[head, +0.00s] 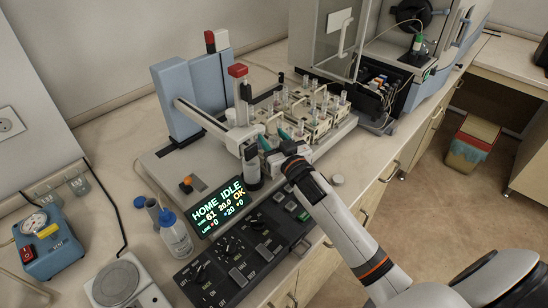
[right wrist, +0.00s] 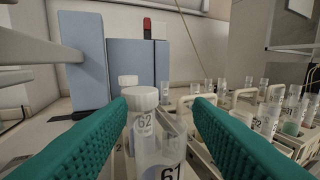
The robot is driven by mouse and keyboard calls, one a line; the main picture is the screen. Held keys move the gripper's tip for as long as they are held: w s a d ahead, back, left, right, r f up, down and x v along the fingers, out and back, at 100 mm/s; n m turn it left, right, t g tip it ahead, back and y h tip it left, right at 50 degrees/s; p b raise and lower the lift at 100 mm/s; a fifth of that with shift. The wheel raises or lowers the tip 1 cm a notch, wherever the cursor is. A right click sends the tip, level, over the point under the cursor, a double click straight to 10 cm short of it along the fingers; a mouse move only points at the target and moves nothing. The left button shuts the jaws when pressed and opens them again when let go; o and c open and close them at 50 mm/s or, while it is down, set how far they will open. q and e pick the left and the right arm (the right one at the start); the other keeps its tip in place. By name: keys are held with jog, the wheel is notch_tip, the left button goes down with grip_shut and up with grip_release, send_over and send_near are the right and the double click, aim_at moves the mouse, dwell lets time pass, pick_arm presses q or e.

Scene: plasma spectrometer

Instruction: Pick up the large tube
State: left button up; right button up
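In the head view my right gripper (head: 273,139) is at the near edge of the tube racks. My left gripper is not in view.
Racks of smaller tubes (head: 318,115) with handles stand right of the gripper. A blue and grey sampler column (head: 178,95) with an arm stands at left. A display (head: 218,207), control panel (head: 240,250) and wash bottle (head: 176,238) are nearby on the bench.

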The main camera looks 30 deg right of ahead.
grip_shut()
jog(key=shift+r, duration=0.1)
